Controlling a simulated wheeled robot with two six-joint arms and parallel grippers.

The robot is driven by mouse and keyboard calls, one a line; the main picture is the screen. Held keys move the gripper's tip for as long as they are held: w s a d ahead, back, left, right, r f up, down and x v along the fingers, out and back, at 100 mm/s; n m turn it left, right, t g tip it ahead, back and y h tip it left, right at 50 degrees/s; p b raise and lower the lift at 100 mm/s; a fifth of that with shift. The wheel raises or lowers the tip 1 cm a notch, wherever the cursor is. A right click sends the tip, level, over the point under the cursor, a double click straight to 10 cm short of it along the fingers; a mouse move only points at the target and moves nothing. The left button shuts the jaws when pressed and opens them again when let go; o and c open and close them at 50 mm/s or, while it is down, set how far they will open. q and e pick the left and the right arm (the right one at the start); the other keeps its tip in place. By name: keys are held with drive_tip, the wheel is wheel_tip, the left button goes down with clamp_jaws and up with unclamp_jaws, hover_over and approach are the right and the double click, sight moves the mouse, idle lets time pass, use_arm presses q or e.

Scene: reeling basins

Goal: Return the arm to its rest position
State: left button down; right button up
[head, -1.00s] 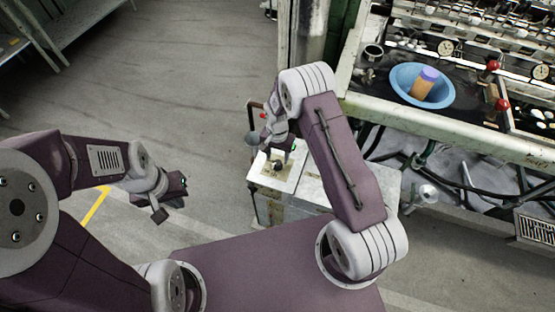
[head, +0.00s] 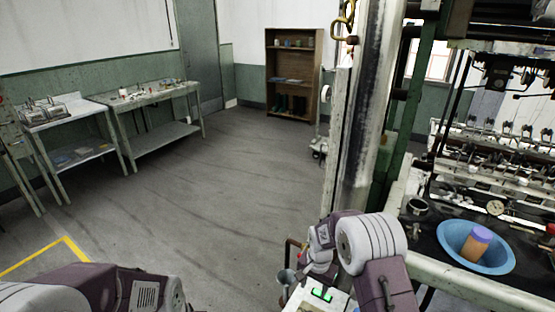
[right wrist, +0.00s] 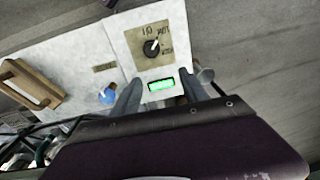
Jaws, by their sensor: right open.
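My right arm rises from the bottom of the head view, bends over and points down. My right gripper (head: 316,270) hangs low over a white control box (head: 335,300). In the right wrist view its two grey fingers (right wrist: 160,88) are apart with nothing held between them. A green lit display (right wrist: 161,85) on the box shows between the fingers; I cannot tell whether they touch the box. My left arm shows only as a link at the bottom left of the head view. My left gripper is outside the picture.
The box carries a black knob (right wrist: 152,47), a blue knob (right wrist: 107,96) and a wooden handle (right wrist: 30,83). A pale column (head: 362,120) stands close behind my right arm. Open floor (head: 220,190) lies left.

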drive_tip(key=s+d+r+t, duration=0.25)
drive_tip(key=s+r, duration=0.45)
drive_tip(key=r, duration=0.6)
drive_tip(key=s+d+f+n+g, duration=0.1)
drive_tip(key=s+n, duration=0.5)
drive_tip(key=s, duration=0.7)
drive_tip(key=shift+d+f+n+g+p, duration=0.2)
drive_tip(key=shift+f+n+g+p, duration=0.2)
drive_tip(key=shift+g, duration=0.15)
drive_tip(key=shift+s, duration=0.1)
